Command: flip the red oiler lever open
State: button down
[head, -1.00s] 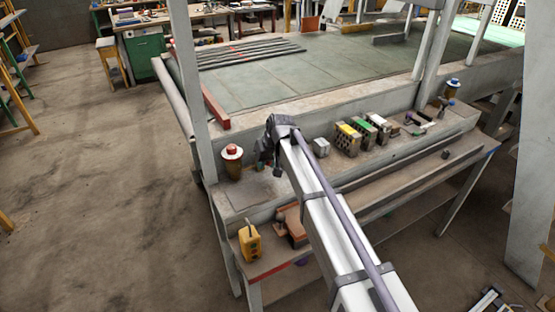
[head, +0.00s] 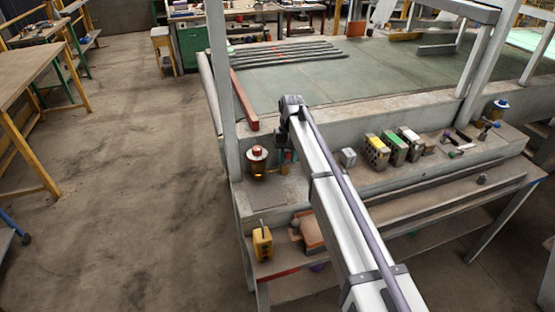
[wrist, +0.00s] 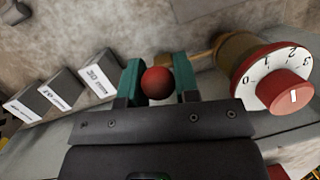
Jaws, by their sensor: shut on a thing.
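The oiler (head: 257,162) stands upright on the left end of the grey ledge, with a brass body and red top. In the wrist view its white numbered dial and red knob (wrist: 285,92) are at the right. A thin brass-coloured rod (wrist: 202,56) runs left from its body toward my fingers. My gripper (wrist: 157,84) is shut on the red ball (wrist: 157,83), one teal finger on each side. The ball appears to be the lever's end; their join is hidden behind the right finger. In the head view my gripper (head: 285,160) is just right of the oiler.
Several labelled blocks (head: 377,152) and a small grey block (head: 348,157) stand along the ledge to the right. A yellow box (head: 262,243) sits on the lower shelf. A grey post (head: 220,90) rises behind the oiler. Floor at left is open.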

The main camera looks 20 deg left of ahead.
jog(key=shift+w, duration=0.1)
jog(key=c, duration=1)
grip_release()
jog(key=shift+o, duration=0.2)
jog(key=p+v, duration=1)
jog(key=shift+r, duration=0.4)
jog(key=shift+w, duration=0.1)
